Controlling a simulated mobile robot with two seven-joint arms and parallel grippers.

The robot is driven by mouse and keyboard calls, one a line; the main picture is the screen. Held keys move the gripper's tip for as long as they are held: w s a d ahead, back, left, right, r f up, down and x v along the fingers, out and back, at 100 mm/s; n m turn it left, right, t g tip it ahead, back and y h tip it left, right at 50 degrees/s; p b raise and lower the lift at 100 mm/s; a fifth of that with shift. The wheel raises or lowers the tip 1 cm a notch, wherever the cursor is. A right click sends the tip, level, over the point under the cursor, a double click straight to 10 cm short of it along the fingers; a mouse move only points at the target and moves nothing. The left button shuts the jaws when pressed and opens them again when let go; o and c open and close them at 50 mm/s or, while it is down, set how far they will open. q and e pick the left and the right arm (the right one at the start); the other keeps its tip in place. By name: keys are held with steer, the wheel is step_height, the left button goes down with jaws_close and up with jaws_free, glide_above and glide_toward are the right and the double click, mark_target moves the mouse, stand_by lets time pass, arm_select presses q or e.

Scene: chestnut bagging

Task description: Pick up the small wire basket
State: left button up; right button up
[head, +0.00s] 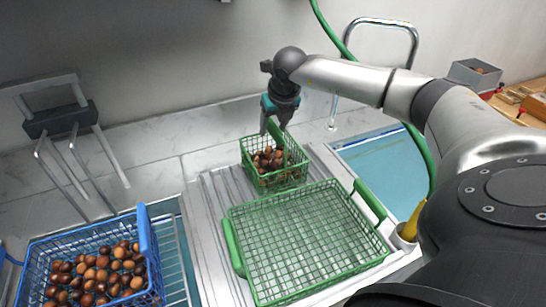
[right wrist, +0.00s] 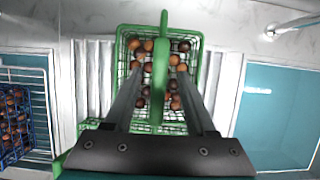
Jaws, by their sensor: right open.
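The small wire basket (head: 275,180) is green, holds several brown chestnuts and stands upright on the ribbed drainboard, behind the large green tray. Its green handle (right wrist: 161,68) arches over the middle in the right wrist view. My right gripper (head: 277,128) is above the basket, pointing down, with its fingers around the top of the handle. In the right wrist view the open fingers (right wrist: 160,92) lie on both sides of the handle, with gaps between. Whether either finger touches the handle cannot be told. My left gripper is not in view.
A large empty green wire tray (head: 232,246) lies in front of the small basket. A blue basket (head: 146,236) of chestnuts stands at the lower left. A water-filled sink (head: 385,170), a tap (head: 413,45) and a green hose (head: 331,36) are to the right. A grey box (head: 462,75) sits far right.

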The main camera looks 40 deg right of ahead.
steer(key=shift+x, duration=1.55)
steer(key=shift+a, duration=0.1)
jaws_close()
steer(key=shift+r, duration=0.15)
